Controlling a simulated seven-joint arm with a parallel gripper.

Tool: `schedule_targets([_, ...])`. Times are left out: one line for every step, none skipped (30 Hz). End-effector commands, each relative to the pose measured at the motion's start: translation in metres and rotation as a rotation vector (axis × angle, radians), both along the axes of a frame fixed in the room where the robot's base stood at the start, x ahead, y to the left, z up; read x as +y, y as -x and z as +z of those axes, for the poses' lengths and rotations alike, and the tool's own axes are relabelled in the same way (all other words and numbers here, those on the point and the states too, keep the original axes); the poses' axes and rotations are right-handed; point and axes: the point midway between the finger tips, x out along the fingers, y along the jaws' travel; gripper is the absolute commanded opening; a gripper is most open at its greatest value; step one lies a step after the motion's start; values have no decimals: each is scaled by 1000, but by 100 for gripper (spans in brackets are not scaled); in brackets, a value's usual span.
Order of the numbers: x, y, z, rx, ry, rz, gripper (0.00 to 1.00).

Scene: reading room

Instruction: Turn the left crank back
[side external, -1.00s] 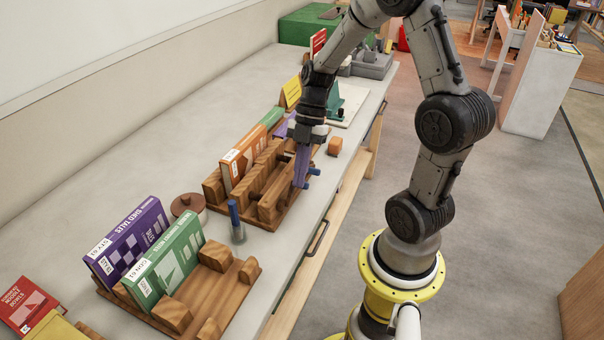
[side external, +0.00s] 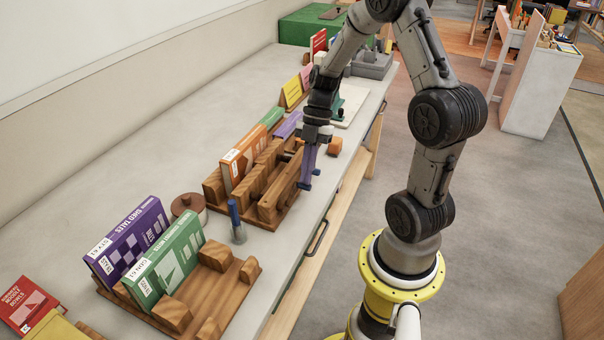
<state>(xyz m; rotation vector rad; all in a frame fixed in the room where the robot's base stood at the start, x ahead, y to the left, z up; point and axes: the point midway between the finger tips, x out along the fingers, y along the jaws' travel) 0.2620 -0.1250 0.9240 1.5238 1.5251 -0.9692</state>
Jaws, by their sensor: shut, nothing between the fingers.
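My gripper (side external: 309,170) is shut and points down at the right end of a wooden rack (side external: 284,208) near the table's front edge. An upright blue handle (side external: 234,213) on a grey base stands to the left, between this rack and a nearer wooden rack (side external: 229,285). No crank can be picked out with certainty; the gripper hides part of the rack's end.
An orange book (side external: 243,158) stands in the farther rack. Purple (side external: 128,240) and green (side external: 168,262) books stand in the nearer one. A round brown lidded pot (side external: 188,204) sits between them. The table's left back strip is clear.

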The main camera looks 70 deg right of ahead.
Motion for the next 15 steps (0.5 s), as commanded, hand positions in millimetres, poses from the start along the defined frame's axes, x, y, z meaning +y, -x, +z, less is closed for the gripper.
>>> schedule_targets([-6,1,-6,1,21,0,0])
schedule_targets([-6,1,-6,1,20,0,0])
schedule_targets([-6,1,-6,2,20,-1,0])
schedule_targets([-6,1,-6,3,20,-1,0])
schedule_targets([-6,1,-7,3,19,-1,0])
schedule_targets([-6,1,-6,3,19,-2,0])
schedule_targets([-5,1,-5,3,18,-2,0])
schedule_targets([-4,1,-4,3,18,-2,0])
schedule_targets([-2,1,-1,3,17,-1,0])
schedule_targets([-1,1,1,2,17,0,0])
schedule_targets([1,1,5,1,17,0,0])
schedule_targets([5,1,11,0,15,1,0])
schedule_targets([8,1,15,0,13,1,0])
schedule_targets([11,0,21,-2,11,1,0])
schedule_targets([16,0,28,-2,8,1,0])
